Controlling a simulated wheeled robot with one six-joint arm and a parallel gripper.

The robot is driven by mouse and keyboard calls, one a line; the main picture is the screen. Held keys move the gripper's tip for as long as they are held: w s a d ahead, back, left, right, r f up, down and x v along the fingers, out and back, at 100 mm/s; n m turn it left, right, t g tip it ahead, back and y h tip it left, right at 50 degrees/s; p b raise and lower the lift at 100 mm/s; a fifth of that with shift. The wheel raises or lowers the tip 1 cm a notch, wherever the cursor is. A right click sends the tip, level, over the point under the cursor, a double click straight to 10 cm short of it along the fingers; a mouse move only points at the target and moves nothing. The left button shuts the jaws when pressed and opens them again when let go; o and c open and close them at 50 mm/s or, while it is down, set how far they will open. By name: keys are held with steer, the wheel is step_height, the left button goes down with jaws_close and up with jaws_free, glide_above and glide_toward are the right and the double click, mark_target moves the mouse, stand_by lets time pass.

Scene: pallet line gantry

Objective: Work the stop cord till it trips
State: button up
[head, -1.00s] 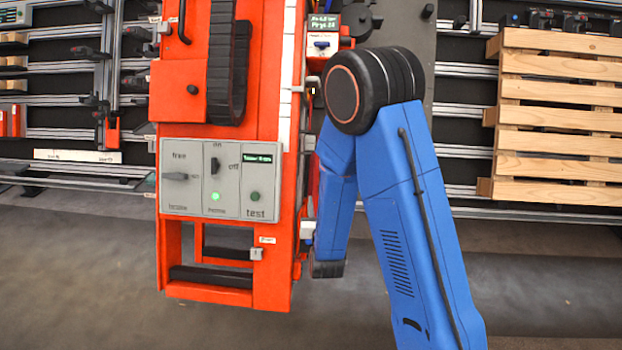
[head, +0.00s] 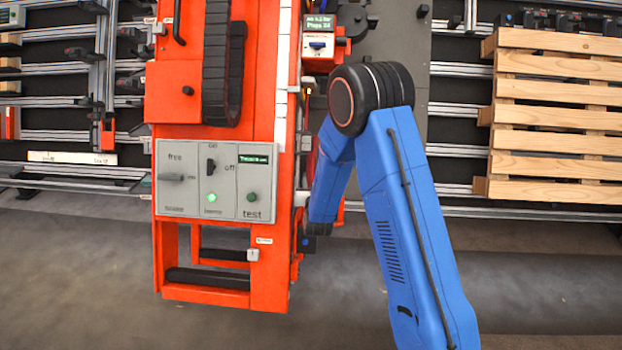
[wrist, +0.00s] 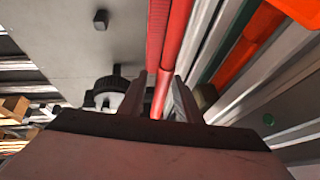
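In the wrist view a red cord (wrist: 161,92) runs down between the two fingers of my gripper (wrist: 160,92). A second red length lies close beside it higher up. The fingers stand apart on either side of the cord, with what looks like a narrow gap; I see no clear grip. In the head view the end of my arm is low, just right of the orange gantry column (head: 260,130). The fingers and their contact with the cord are hidden there.
A grey control panel (head: 215,181) with a lit green lamp is on the column. A small display box (head: 319,38) sits to the upper right. A wooden pallet (head: 550,120) stands at the right. Metal rails (wrist: 232,100) run close beside my gripper. Floor at the front is clear.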

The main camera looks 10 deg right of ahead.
steer(key=shift+w+d, duration=0.1)
steer(key=shift+w, duration=0.45)
jaws_close()
steer(key=shift+s, duration=0.1)
steer(key=s, duration=0.1)
steer(key=s+a+r, duration=0.1)
steer(key=s, duration=0.1)
steer(key=s+r, duration=0.1)
steer(key=shift+s+a+r, duration=0.15)
steer(key=shift+a+r, duration=0.1)
